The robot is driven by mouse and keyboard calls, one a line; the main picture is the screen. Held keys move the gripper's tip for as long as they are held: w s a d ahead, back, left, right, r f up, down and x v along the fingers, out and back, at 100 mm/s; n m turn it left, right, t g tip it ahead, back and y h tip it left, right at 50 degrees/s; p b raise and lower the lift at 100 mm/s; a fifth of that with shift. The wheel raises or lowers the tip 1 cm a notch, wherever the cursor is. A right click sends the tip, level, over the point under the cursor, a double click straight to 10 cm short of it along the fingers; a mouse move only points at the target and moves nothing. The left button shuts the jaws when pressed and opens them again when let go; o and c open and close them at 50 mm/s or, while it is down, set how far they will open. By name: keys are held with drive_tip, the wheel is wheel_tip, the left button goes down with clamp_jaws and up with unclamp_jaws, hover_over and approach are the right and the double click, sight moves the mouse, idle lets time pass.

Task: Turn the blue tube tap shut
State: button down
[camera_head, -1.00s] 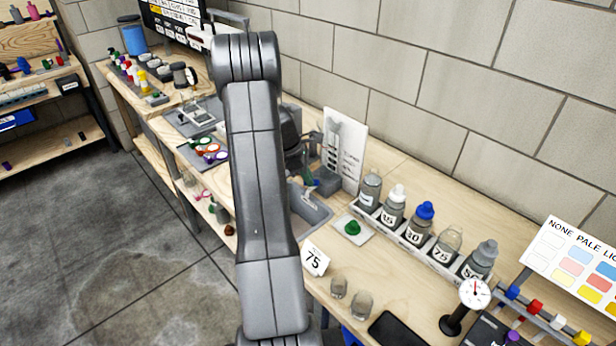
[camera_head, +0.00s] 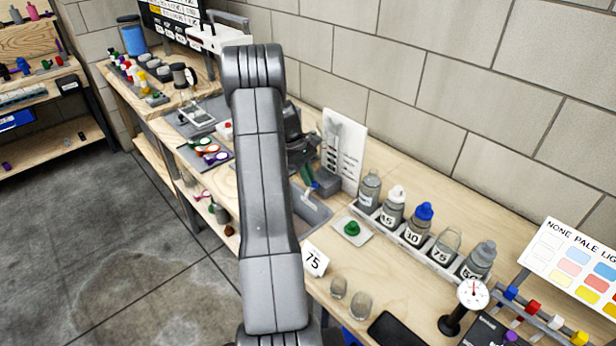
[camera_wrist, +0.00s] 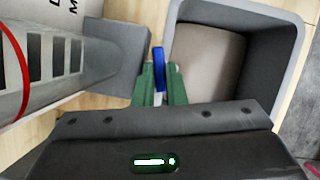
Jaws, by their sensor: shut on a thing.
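In the wrist view, the blue tap (camera_wrist: 158,60) stands as a thin upright piece between the green fingers of my gripper (camera_wrist: 159,76). The fingers are shut on it from both sides. The tap sits at the edge of a grey block (camera_wrist: 118,58), beside a grey basin (camera_wrist: 290,45). In the head view my gripper (camera_head: 307,174) is small and partly hidden by my arm, near the grey stand and above the basin (camera_head: 318,216). How far the tap is turned is hard to tell.
A white printed panel (camera_head: 345,150) stands behind the stand. A rack of several bottles (camera_head: 425,212) lies to the right, with a green-capped item on a pad (camera_head: 352,229) in front.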

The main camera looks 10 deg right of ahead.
idle(0.3)
drive_tip(key=c, duration=1.5)
unclamp_jaws()
drive_tip(key=shift+r, duration=0.1)
drive_tip(key=b+v, duration=0.1)
drive_tip(key=v, duration=1.2)
drive_tip(key=shift+w+a+r, duration=0.1)
drive_tip(key=shift+a+r, duration=0.1)
drive_tip(key=shift+r, duration=0.1)
drive_tip(key=shift+o, duration=0.6)
